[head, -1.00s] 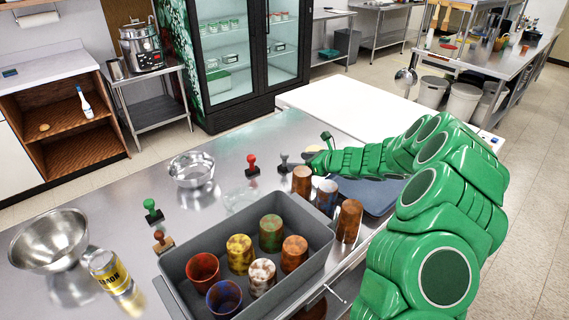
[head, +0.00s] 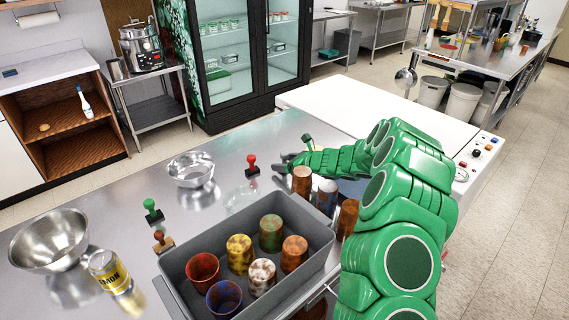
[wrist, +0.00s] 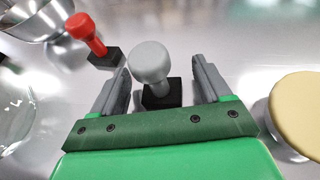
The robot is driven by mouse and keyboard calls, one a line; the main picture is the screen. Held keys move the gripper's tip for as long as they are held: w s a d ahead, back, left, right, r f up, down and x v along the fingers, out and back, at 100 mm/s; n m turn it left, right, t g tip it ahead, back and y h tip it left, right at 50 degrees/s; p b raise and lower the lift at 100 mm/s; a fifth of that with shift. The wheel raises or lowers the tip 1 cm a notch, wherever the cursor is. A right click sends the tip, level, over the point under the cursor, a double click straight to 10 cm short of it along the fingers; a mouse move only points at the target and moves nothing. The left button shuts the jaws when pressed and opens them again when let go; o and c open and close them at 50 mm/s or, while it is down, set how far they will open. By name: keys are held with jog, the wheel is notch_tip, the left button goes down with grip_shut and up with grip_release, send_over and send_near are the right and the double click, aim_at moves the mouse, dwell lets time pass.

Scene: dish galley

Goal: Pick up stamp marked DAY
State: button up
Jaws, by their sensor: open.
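In the wrist view a stamp with a round grey knob (wrist: 151,62) and a black base stands upright between the fingers of my gripper (wrist: 160,78). The fingers are open, one on each side of it, with a gap showing at least on the right. In the head view my gripper (head: 286,160) is low over the steel counter and largely hides this stamp. A red-knobbed stamp (wrist: 86,32) stands just to the left; it also shows in the head view (head: 251,164). Green (head: 151,208) and brown (head: 161,240) stamps stand nearer the front. No DAY marking is readable.
A grey bin (head: 262,312) of several coloured cups stands in front. Several cups, one brown (head: 302,182), stand close to my gripper. A cream disc (wrist: 297,112) is right of it in the wrist view. Metal bowls (head: 191,172) and a yellow can (head: 109,270) stand left.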

jog(key=c, duration=1.1)
jog(key=shift+r, duration=0.1)
